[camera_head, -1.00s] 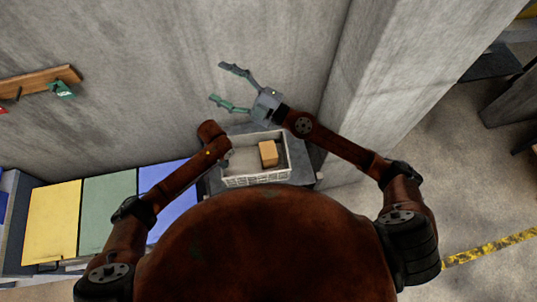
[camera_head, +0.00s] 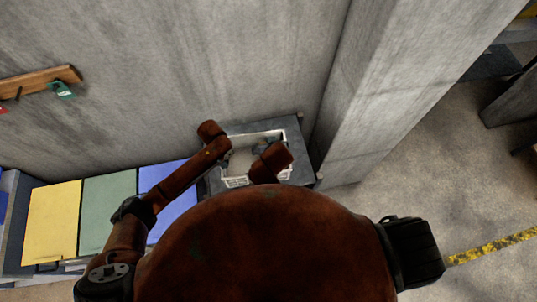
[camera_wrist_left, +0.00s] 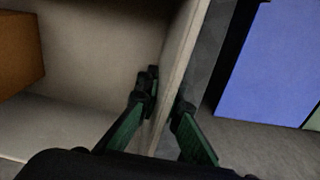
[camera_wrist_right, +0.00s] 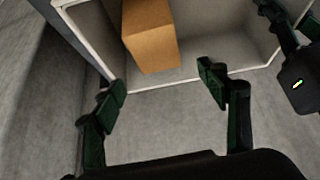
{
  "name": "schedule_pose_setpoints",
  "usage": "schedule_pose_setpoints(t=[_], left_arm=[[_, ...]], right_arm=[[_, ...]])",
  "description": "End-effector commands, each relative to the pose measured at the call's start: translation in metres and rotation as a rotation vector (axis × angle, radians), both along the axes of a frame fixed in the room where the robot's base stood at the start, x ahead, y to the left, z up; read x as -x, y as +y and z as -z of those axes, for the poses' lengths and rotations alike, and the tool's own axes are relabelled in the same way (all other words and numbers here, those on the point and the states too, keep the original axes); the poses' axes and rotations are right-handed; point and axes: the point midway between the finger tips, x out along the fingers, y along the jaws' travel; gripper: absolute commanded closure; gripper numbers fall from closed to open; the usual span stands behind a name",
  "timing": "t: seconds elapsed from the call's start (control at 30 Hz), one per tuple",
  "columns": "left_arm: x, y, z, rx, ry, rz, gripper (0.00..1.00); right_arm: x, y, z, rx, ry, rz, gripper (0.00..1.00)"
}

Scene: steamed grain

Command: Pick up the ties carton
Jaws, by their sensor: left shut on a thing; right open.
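The ties carton appears to be the plain orange-brown box (camera_wrist_right: 152,38), standing inside a white basket (camera_wrist_right: 132,90). In the left wrist view the box (camera_wrist_left: 18,50) is at the upper left. In the head view my right arm covers it. My right gripper (camera_wrist_right: 162,82) is open and empty at the basket's rim, with the box just beyond, between the line of its fingers. My left gripper (camera_wrist_left: 165,98) is shut on the basket's wall (camera_wrist_left: 178,70), one finger inside and one outside. The basket (camera_head: 283,173) also shows in the head view.
The basket stands on a grey surface (camera_head: 300,172) against a concrete wall (camera_head: 170,70). A concrete pillar (camera_head: 380,80) rises to the right. Blue (camera_head: 172,190), green (camera_head: 108,215) and yellow (camera_head: 52,222) panels lie to the left.

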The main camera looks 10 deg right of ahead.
Motion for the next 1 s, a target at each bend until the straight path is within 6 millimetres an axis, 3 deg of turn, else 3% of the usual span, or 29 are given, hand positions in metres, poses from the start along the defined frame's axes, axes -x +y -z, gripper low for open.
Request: schedule_pose_setpoints(t=[0.17,0.4,0.73,1.0], left_arm=[[-0.001,0.0,-0.001,-0.001,-0.002,0.0,1.0],[-0.001,0.0,-0.001,-0.001,-0.002,0.0,1.0],[-0.001,0.0,-0.001,0.0,-0.001,0.0,1.0],[-0.001,0.0,-0.001,0.0,-0.001,0.0,1.0]], right_arm=[[0.011,0.005,0.019,-0.011,0.067,-0.006,0.33],[-0.01,0.005,0.054,-0.009,0.066,-0.007,0.33],[-0.025,0.002,0.078,-0.008,0.063,-0.007,0.33],[-0.043,-0.001,0.11,-0.01,0.064,-0.006,0.33]])
